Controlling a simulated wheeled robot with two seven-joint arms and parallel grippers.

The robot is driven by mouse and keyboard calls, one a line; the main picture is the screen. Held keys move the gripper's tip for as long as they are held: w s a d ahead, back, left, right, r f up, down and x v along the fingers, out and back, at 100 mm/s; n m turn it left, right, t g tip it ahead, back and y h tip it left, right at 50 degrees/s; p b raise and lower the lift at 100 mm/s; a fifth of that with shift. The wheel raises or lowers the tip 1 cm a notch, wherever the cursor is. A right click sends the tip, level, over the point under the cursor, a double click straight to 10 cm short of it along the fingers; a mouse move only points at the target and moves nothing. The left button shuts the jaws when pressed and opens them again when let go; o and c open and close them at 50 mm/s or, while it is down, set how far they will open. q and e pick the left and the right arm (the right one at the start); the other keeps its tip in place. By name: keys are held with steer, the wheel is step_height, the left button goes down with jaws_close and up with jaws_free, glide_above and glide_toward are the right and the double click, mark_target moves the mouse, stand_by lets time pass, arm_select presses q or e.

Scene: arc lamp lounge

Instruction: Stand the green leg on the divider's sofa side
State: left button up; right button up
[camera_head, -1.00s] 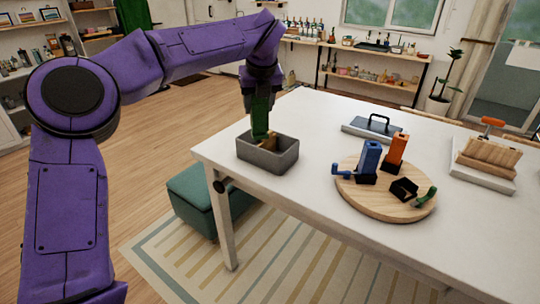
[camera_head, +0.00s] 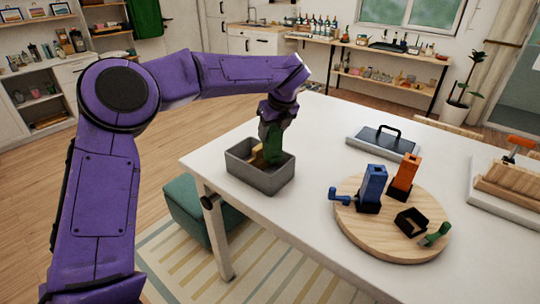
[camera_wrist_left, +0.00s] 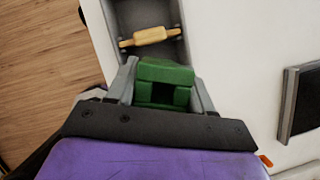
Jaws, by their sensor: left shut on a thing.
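My left gripper (camera_head: 272,118) points down and is shut on the green leg (camera_head: 273,146), a blocky piece. The leg's lower end shows in or just in front of the grey bin (camera_head: 258,180); whether it touches the bin I cannot tell. In the left wrist view the green leg (camera_wrist_left: 165,73) sits between the fingers, with a dark hollow facing the camera. My right gripper is out of view.
A round wooden board (camera_head: 350,230) holds a blue leg (camera_head: 372,186), an orange leg (camera_head: 404,176), a black empty socket (camera_head: 410,222) and a small green crank (camera_head: 437,234). Behind are a handled grey slab (camera_head: 380,143) and a wooden rack (camera_head: 509,183). Bare white tabletop (camera_head: 310,150) lies between bin and board.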

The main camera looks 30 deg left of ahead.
mark_target(273, 153)
arm_select(q)
step_height(273, 153, down, 8)
steer(key=shift+f+p, duration=0.15)
steer(key=shift+p, duration=0.35)
steer(key=shift+w, duration=0.15)
steer(key=shift+f, duration=0.1)
steer(key=o, duration=0.8)
steer(key=shift+f, duration=0.1)
steer(key=o, duration=0.4)
steer(key=shift+r, duration=0.3)
steer(key=b+v, duration=0.2)
steer(key=v, duration=0.8)
steer(key=shift+d+r, duration=0.25)
steer(key=shift+r, duration=0.1)
steer(key=shift+d+r, duration=0.1)
steer(key=shift+r, duration=0.4)
